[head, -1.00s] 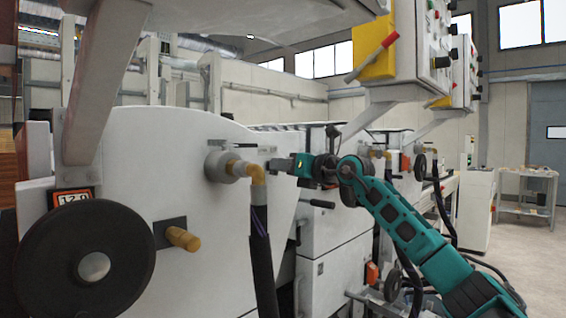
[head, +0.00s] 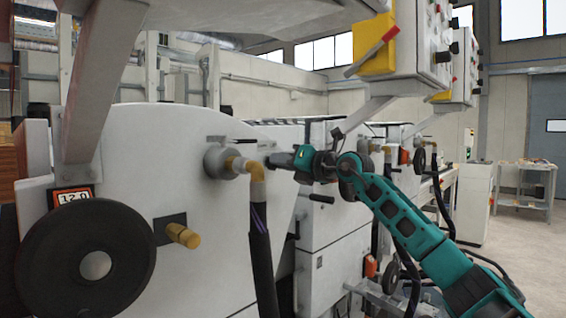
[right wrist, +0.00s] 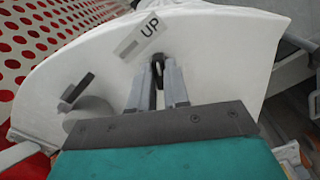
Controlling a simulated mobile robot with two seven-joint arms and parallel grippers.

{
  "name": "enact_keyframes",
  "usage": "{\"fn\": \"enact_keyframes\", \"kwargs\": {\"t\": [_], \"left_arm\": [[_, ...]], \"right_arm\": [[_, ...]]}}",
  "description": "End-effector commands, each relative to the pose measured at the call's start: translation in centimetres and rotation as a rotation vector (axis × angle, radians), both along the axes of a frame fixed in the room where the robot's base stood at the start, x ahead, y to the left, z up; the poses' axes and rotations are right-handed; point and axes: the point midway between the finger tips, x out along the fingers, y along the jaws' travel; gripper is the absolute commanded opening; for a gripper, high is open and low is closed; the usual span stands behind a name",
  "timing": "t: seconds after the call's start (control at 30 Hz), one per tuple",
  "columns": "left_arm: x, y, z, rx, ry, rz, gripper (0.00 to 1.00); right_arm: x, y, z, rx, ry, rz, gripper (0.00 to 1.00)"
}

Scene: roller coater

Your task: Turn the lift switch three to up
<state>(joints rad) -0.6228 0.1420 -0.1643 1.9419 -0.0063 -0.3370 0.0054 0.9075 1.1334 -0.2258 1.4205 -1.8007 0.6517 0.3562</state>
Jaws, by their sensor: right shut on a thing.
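The lift switch shows in the right wrist view as a small black lever (right wrist: 158,74) on a white machine panel. A white label reading "UP" (right wrist: 139,37) is just above it and a little left. My right gripper (right wrist: 157,68) is shut on the lever, with a finger on either side, and the fingers hide part of it. In the head view, my right gripper (head: 268,160) reaches leftward to the white machine side, beside the brass pipe elbow (head: 255,174). The lever cannot be made out clearly there. My left gripper is not in view.
A second black lever (right wrist: 76,91) stands left of my gripper in the right wrist view. A black handwheel (head: 85,225) is at the head view's lower left. A control box (head: 417,45) hangs above my right arm. A black hose (head: 262,265) hangs below the elbow.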

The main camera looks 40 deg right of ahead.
Motion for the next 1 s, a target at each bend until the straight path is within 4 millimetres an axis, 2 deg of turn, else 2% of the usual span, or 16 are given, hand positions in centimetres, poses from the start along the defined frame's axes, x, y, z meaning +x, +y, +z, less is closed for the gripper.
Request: {"fn": "enact_keyframes", "kwargs": {"t": [0.07,0.1,0.33,0.67,0.77,1.0], "left_arm": [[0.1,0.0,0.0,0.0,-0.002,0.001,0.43],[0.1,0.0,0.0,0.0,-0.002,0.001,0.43],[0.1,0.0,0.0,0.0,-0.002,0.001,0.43],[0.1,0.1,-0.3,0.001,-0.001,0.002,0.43],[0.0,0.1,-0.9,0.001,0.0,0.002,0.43],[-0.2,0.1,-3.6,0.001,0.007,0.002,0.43]], "right_arm": [[0.0,0.0,-0.1,0.005,0.002,0.001,0.0],[0.0,0.0,-0.1,0.004,0.002,0.001,0.19],[0.0,0.0,-0.1,0.002,0.001,0.001,0.41],[-0.4,-0.1,-0.2,0.0,0.001,0.0,0.41],[-1.3,-0.3,-0.4,-0.002,0.001,-0.003,0.41],[-5.3,-0.4,-0.7,-0.006,0.005,-0.001,0.41]]}}
